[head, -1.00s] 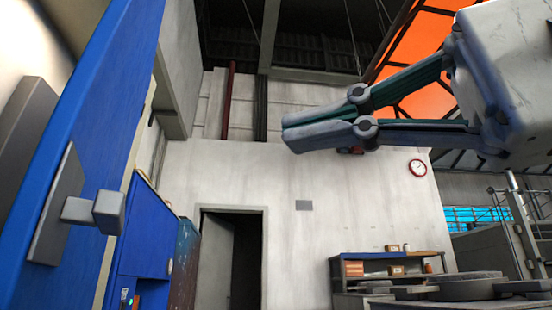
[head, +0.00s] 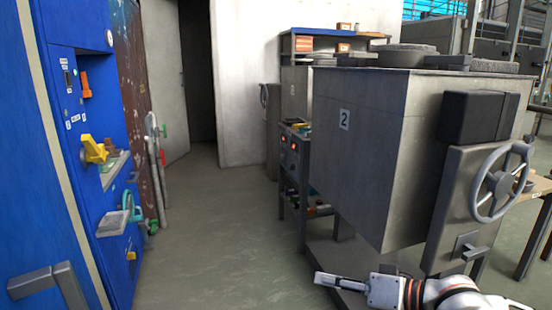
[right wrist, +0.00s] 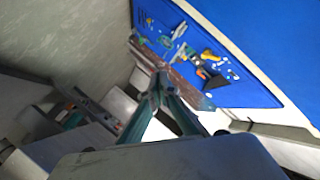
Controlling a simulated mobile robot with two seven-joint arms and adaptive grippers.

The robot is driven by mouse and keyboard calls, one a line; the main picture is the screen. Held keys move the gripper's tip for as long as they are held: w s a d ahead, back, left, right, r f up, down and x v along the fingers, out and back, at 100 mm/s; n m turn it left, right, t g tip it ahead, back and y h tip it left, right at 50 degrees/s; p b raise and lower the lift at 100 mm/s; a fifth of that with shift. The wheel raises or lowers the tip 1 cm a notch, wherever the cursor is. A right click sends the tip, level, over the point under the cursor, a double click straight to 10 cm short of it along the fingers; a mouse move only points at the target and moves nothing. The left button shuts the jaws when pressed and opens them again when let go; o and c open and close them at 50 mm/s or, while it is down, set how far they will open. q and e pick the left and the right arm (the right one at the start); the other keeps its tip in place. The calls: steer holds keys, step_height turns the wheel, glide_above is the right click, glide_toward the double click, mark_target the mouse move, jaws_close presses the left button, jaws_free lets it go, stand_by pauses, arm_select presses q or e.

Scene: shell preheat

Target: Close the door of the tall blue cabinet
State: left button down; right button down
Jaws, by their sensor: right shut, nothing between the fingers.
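A blue door panel (head: 25,150) of the tall blue cabinet stands along the left edge of the head view, cut off by the frame. Its angled grey handle (head: 48,283) shows at the bottom left. I cannot tell how far it stands open. A large blue surface with a pale edge (right wrist: 285,30) fills the upper right of the right wrist view. My right gripper (head: 324,278) is shut and empty at the bottom of the head view, well right of the handle. Its fingertips (right wrist: 157,85) meet in the right wrist view. My left gripper is not in view.
A big grey machine (head: 370,150) with a handwheel (head: 500,182) stands at the right. The floor (head: 210,240) between is clear.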

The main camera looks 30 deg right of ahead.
steer(key=s+a+f+n, duration=0.2)
steer(key=s+a+f, duration=0.3)
steer(key=s+f, duration=0.45)
steer(key=s+a+f+n+g+h, duration=0.1)
steer(key=s+a+f+n, duration=0.4)
steer(key=s+a, duration=0.9)
step_height(320, 180, down, 3)
steer(key=shift+a+f+h, duration=0.15)
steer(key=shift+a+h, duration=0.4)
steer(key=shift+h, duration=0.05)
steer(key=shift+d, duration=0.1)
